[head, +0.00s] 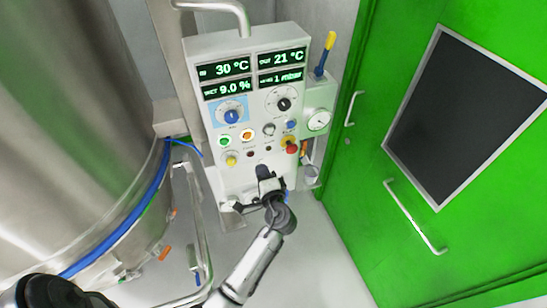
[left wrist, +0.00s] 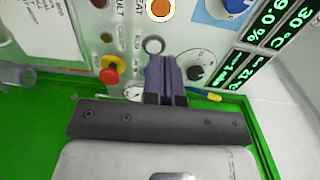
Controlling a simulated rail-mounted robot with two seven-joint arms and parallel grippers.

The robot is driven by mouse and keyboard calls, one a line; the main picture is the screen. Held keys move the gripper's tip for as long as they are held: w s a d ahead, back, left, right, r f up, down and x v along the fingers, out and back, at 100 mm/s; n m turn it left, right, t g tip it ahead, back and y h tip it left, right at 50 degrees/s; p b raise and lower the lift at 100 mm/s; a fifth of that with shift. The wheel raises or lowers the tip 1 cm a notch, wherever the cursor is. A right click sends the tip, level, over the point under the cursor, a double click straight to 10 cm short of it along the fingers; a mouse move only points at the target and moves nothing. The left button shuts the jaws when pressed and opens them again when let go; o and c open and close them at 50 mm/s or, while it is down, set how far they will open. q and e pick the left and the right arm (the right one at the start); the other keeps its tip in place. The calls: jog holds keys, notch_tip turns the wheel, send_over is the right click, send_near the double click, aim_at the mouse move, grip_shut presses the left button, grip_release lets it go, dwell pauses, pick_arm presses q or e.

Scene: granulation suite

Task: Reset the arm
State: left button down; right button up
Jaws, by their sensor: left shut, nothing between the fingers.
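My left gripper (head: 264,174) is in the lower middle of the head view, in front of the lower part of the white control panel (head: 208,82). Its jaws are shut and empty. I cannot tell whether the fingertips touch the panel. My right gripper is not in view.
The panel carries lit displays (head: 226,68), a blue knob (head: 231,116), a black knob (head: 283,104) and a red emergency button (head: 291,148). A large steel vessel (head: 75,120) stands left, with a bent metal rail (head: 200,225). A green door (head: 400,60) with handles is right.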

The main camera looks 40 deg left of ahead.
pick_arm(q)
jog(key=s+d+r+n+h+p, duration=0.2)
jog(key=s+d+n+h+p, duration=0.3)
jog(key=s+d+h, duration=0.7)
jog(key=s+d+g+h+p, duration=0.1)
jog(key=s+g+h+p, duration=0.1)
jog(key=s, duration=0.6)
jog(key=s+d+f+m+g+h+p, duration=0.1)
jog(key=s+p, duration=0.3)
jog(key=s, duration=0.4)
jog(key=shift+s+d+f+g+h, duration=0.3)
jog(key=shift+s+d+g+h, duration=0.15)
jog(key=shift+g, duration=0.45)
